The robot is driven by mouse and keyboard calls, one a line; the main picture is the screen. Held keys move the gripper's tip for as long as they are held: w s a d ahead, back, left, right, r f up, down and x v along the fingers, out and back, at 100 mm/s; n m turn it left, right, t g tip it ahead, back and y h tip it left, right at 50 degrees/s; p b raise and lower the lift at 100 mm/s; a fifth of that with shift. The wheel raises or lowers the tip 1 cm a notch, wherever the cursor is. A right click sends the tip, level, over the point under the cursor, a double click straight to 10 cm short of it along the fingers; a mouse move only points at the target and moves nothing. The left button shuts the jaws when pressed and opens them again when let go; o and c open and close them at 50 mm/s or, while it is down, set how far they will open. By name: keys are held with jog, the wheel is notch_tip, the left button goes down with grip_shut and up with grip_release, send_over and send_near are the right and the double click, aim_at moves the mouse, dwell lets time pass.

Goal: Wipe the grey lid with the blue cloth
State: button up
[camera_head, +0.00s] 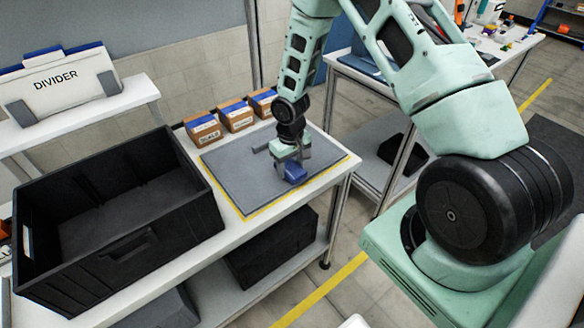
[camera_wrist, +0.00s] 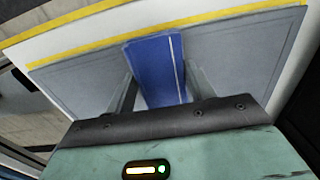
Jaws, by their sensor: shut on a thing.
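The grey lid (camera_head: 232,170) lies flat on the white table, with yellow edging along its sides. It also fills much of the wrist view (camera_wrist: 78,85). My gripper (camera_head: 292,164) is over the right part of the lid, pointing down. It is shut on the blue cloth (camera_head: 294,172), a small folded block. In the wrist view the blue cloth (camera_wrist: 155,65) sits between the two fingers and has a thin white line along it. The cloth is at or just above the lid surface; I cannot tell if it touches.
A large black crate (camera_head: 128,243) stands left of the lid. Three small brown boxes with blue tops (camera_head: 237,115) line the lid's back edge. A DIVIDER sign (camera_head: 58,84) stands on a shelf at back left. Another table (camera_head: 352,66) is behind at right.

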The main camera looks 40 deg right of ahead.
jog(key=shift+r+p, duration=1.95)
jog(key=shift+r, duration=1.2)
